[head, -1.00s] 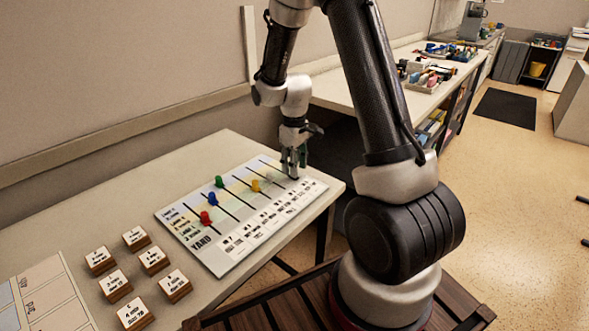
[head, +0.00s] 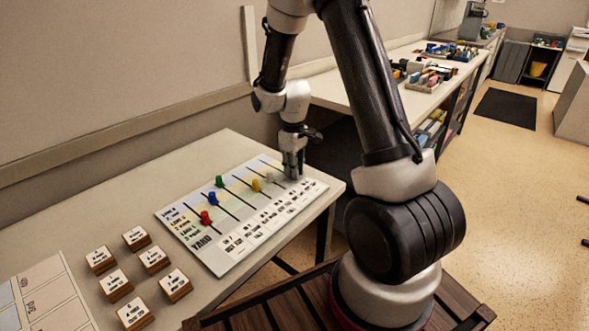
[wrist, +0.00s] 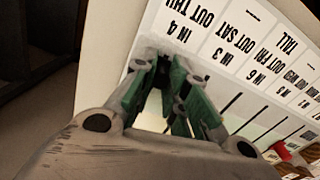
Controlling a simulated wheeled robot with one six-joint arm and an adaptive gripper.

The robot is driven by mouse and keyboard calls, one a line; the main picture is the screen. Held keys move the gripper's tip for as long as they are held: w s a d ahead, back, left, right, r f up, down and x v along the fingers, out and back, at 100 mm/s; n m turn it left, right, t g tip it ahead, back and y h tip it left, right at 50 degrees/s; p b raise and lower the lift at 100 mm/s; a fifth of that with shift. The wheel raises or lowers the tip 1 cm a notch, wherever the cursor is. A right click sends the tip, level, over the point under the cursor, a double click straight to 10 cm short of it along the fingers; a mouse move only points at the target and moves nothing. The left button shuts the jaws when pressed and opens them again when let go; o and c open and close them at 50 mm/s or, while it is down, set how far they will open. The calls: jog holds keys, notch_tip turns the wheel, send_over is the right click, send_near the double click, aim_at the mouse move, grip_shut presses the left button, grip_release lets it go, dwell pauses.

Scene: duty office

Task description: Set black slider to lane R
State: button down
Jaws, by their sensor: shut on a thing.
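The white yard board (head: 222,262) lies on the table, with slotted lanes and printed labels along its front edge. A red slider (head: 205,217), a blue slider (head: 212,198), a green slider (head: 219,181) and a yellow slider (head: 255,186) stand in lanes. A pale slider (head: 270,177) stands just left of my gripper (head: 292,172). My gripper points down at the board's right end lane and is shut on the black slider, which the fingers hide. In the wrist view, its green-sided fingers (wrist: 166,80) are low over the board near the printed labels.
Several wooden blocks with white labelled tops (head: 153,259) stand left of the board. A pale sheet (head: 45,300) lies at the far left. The table (head: 120,200) is clear behind the board. A second table with trays (head: 430,80) stands further back.

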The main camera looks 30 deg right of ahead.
aim_at(261, 161)
jog(key=w+a, duration=0.2)
jog(key=w, duration=0.2)
jog(key=w+a, duration=0.1)
jog(key=w, duration=0.4)
jog(key=w+a, duration=0.2)
jog(key=w, duration=0.3)
jog(key=shift+a, duration=0.35)
jog(key=c, duration=1.4)
grip_release()
jog(key=shift+w, duration=0.15)
jog(key=shift+o, duration=0.2)
notch_tip(261, 161, up, 12)
